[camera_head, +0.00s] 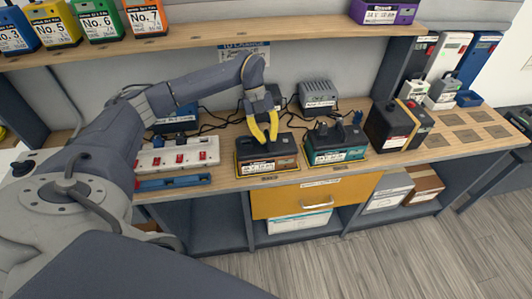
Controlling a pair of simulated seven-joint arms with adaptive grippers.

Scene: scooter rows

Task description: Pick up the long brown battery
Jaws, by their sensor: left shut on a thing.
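The long brown battery (270,164), with a dark top and a white label, sits in a yellow-edged spot at the front of the wooden bench. My left gripper (264,139) comes down from above, its two yellow fingers shut on the dark top part of the brown battery. The battery looks level and low on the bench; I cannot tell whether it is clear of the surface. My right gripper is not in view.
A teal battery (337,155) stands close to the right, and a black box (398,125) is beyond it. A white strip with red switches (178,154) lies to the left. Cables run behind. A shelf (215,37) with colored numbered packs hangs above.

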